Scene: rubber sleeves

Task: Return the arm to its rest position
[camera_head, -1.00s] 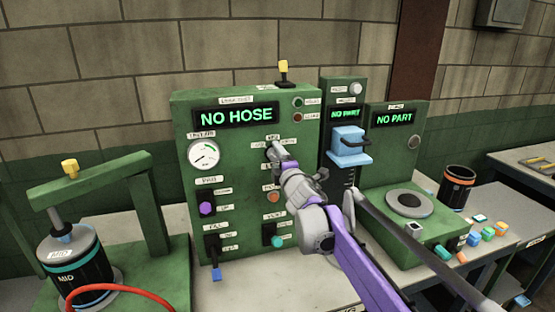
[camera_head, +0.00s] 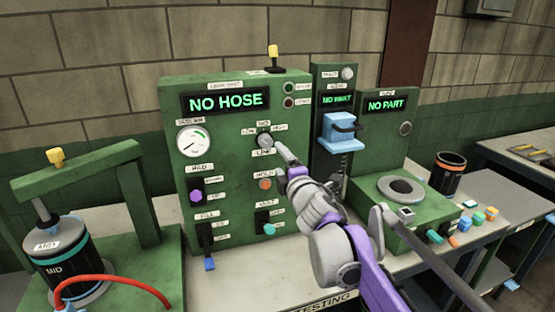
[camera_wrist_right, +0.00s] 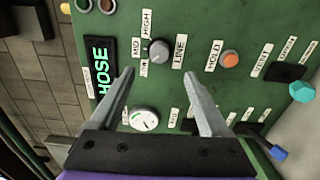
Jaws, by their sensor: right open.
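My right arm with its purple links comes in from the lower right of the head view. Its gripper (camera_head: 284,153) is in front of the green leak test panel (camera_head: 235,115), just right of and below the grey selector knob (camera_head: 265,141). In the right wrist view the two grey fingers (camera_wrist_right: 159,80) are spread apart with nothing between them. The knob (camera_wrist_right: 159,51) lies beyond the fingertips there, clear of them. The panel's display (camera_head: 228,102) reads NO HOSE. My left gripper is not in view.
A pressure gauge (camera_head: 194,141), an orange button (camera_head: 265,183) and a teal knob (camera_head: 269,229) are on the panel. Green machines stand beside it. A black cup (camera_head: 446,172) and small coloured blocks are at the right. A red hose (camera_head: 110,278) curves at lower left.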

